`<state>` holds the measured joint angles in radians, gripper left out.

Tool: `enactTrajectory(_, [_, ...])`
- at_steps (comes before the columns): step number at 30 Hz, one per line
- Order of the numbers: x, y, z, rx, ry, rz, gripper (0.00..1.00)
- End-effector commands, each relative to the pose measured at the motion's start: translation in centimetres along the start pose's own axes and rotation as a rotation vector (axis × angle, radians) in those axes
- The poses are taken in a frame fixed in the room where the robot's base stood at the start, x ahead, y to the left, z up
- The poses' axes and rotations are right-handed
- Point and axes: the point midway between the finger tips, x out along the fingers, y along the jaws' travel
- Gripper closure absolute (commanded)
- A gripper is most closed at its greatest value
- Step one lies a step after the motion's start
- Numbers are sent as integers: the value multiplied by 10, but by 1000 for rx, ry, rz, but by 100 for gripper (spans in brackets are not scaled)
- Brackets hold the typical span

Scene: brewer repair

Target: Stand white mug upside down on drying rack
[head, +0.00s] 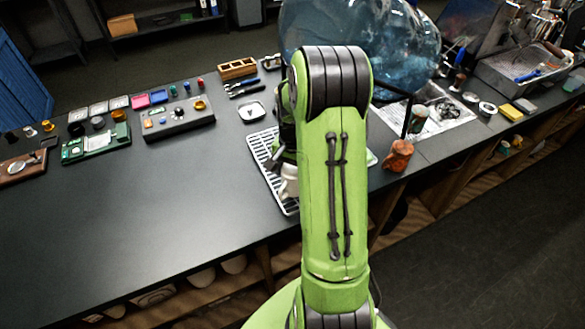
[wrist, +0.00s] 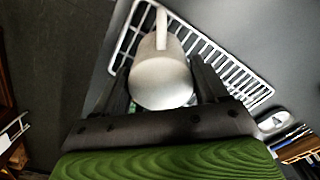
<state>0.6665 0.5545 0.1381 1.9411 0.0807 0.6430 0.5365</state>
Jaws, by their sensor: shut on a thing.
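The white mug (wrist: 160,82) is between the two dark fingers of my gripper (wrist: 163,88) in the wrist view, with its handle pointing to the top of the picture. My gripper is shut on it. The white drying rack (wrist: 232,72) lies behind the mug in that view. In the head view the rack (head: 262,150) lies on the dark counter, and part of the mug (head: 289,187) shows over its near end, beside my green arm. My arm hides most of the gripper there. I cannot tell whether the mug touches the rack or which end is up.
A large blue translucent bottle (head: 360,40) stands behind my arm. An orange-brown object (head: 398,155) is right of the rack near the counter edge. A small white dish (head: 251,111) lies beyond the rack. The counter (head: 170,215) left of the rack is clear.

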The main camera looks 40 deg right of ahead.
Motion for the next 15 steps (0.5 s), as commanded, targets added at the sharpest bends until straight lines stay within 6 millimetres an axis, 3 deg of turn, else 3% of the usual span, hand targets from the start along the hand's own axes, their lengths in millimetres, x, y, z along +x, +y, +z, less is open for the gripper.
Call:
enactTrajectory(1, [11,0,0,0,0,0,57])
enactTrajectory(4, [18,0,0,0,0,0,57])
enactTrajectory(13, [18,0,0,0,1,-1,57])
enactTrajectory(14, [18,0,0,0,1,-1,22])
enactTrajectory(15, [18,0,0,0,1,-1,16])
